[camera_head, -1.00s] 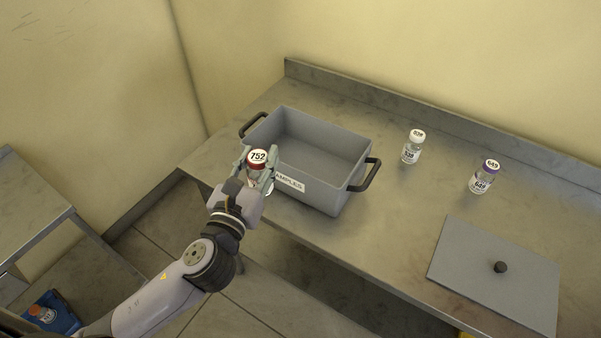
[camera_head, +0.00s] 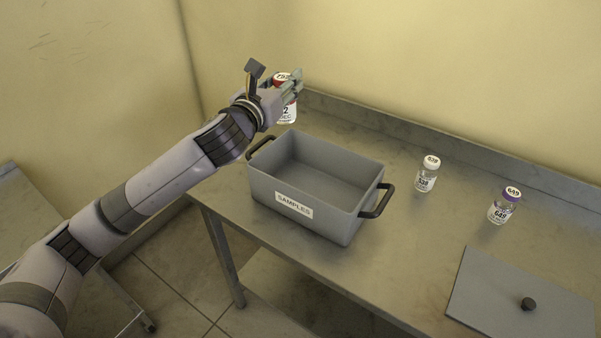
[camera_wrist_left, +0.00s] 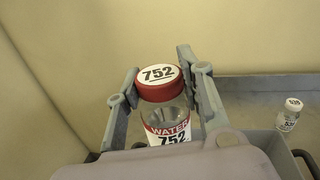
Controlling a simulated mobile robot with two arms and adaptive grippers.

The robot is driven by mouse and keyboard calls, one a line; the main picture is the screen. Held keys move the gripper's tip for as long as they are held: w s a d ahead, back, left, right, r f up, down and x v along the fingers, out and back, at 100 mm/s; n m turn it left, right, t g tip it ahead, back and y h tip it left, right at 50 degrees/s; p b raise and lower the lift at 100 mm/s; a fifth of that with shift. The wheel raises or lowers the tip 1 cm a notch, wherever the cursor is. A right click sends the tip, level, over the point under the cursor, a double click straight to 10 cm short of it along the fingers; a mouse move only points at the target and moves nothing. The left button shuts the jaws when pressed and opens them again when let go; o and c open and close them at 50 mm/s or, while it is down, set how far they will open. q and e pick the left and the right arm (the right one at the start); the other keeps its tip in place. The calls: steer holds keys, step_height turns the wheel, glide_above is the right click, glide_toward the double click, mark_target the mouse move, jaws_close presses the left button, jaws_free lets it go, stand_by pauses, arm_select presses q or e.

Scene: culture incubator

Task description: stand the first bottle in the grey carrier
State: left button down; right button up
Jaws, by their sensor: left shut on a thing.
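The grey carrier (camera_head: 315,215), a box labelled SAMPLES with two dark handles, stands open on the metal bench; the inside that shows is empty. My left gripper (camera_head: 286,90) is shut on a clear bottle (camera_head: 288,113) with a red-rimmed cap marked 752. It holds the bottle upright, raised above the carrier's far left part in the head view. In the left wrist view the bottle (camera_wrist_left: 165,110) sits between the two fingers, its label reading WATER 752; its lower part is hidden. My right gripper is not in view.
A white-capped bottle 538 (camera_head: 427,175) and a purple-capped bottle 649 (camera_head: 502,207) stand on the bench right of the carrier. A flat grey lid (camera_head: 500,290) with a dark knob lies at the front right. A raised edge (camera_head: 400,127) runs along the wall.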

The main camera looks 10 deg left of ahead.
arm_select(q)
step_height(320, 180, down, 18)
steer(key=b, duration=0.1)
stand_by(0.4)
steer(key=shift+f+b, duration=0.55)
steer(key=shift+b, duration=0.05)
steer(key=c, duration=1.1)
jaws_free()
